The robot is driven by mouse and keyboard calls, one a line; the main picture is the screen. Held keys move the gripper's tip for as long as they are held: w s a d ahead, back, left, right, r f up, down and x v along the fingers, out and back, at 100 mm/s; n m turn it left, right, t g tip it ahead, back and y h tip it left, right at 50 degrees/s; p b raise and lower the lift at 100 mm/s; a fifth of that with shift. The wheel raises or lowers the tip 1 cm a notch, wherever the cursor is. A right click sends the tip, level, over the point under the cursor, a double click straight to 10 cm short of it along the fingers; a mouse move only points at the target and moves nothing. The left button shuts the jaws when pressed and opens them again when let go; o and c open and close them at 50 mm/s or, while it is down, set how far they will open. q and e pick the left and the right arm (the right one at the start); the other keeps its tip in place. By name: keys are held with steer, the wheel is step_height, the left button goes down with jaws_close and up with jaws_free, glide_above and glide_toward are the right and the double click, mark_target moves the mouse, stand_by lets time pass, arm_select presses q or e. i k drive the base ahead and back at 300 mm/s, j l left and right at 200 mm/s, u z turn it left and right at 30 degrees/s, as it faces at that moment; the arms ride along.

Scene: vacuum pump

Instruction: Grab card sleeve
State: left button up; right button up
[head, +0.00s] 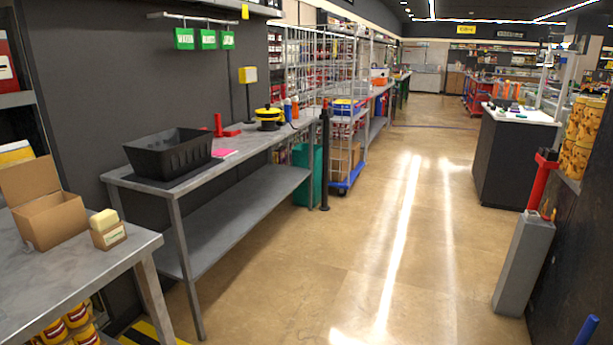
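A small brown card sleeve (109,237) stands on the near grey table at the left in the head view. A pale yellow block (104,219) sticks up out of its top. The sleeve stands beside an open cardboard box (51,221), to its right, close to the table's right edge. A flat pink item (225,153) lies on the longer table; I cannot tell what it is. Neither of my grippers is in view.
The near grey table (50,292) has a clear front part. A longer metal table (190,181) behind it holds a black bin (168,156) and red and yellow tools. The concrete floor (350,240) is open. A grey post (524,262) and dark counter (513,160) stand right.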

mark_target(105, 240)
steer(key=u, duration=1.35)
